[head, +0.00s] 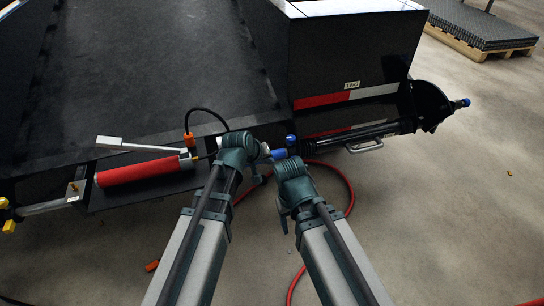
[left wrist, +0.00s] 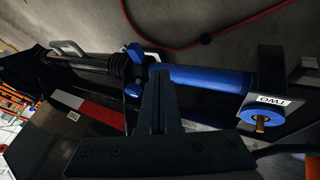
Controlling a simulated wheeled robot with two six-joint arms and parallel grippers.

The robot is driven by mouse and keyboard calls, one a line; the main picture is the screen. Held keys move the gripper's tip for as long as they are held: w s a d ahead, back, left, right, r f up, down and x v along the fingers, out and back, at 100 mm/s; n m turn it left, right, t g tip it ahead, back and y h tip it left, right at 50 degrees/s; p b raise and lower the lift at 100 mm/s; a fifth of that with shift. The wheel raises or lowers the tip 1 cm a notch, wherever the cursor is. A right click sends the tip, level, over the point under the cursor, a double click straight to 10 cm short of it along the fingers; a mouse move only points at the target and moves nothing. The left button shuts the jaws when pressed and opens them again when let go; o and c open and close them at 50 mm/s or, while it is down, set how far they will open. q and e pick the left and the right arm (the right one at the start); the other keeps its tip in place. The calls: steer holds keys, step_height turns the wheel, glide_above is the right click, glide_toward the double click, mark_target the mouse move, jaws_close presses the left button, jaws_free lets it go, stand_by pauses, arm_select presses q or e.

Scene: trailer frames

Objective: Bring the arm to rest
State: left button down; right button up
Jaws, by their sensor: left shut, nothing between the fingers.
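My left arm comes up from the bottom of the head view, and its gripper (head: 262,151) is small and partly hidden behind the wrist, beside a blue part of the trailer coupling (head: 278,154). In the left wrist view the left gripper (left wrist: 160,76) is shut, its dark fingers together and nothing held. Behind its tips lie a black drawbar with a ribbed sleeve and a blue cylinder (left wrist: 210,78); I cannot tell whether the fingers touch them. My right arm's wrist shows at the centre of the head view; its fingers are hidden.
A black trailer bed (head: 165,60) and a box marked TWO (head: 350,50) fill the back. A red cylinder (head: 138,172) lies at left. A red hose (head: 345,184) loops over the floor by my arms. Open floor (head: 460,200) is at right; a pallet (head: 480,47) stands far right.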

arm_select(q)
steer(key=s+a+f+m+g+y, duration=0.2)
steer(key=s+m+g+y, duration=0.1)
steer(key=s, duration=0.8)
steer(key=s+a+f+m+g+y, duration=0.2)
steer(key=s+a+m+g+y, duration=0.15)
steer(key=s, duration=0.75)
step_height(320, 180, up, 38)
steer(key=w+d+h+p, duration=0.1)
steer(key=p, duration=3.7)
steer(key=shift+d, duration=0.15)
arm_select(e)
step_height(320, 180, up, 38)
steer(key=shift+r, duration=0.15)
arm_select(q)
steer(key=shift+w, duration=0.1)
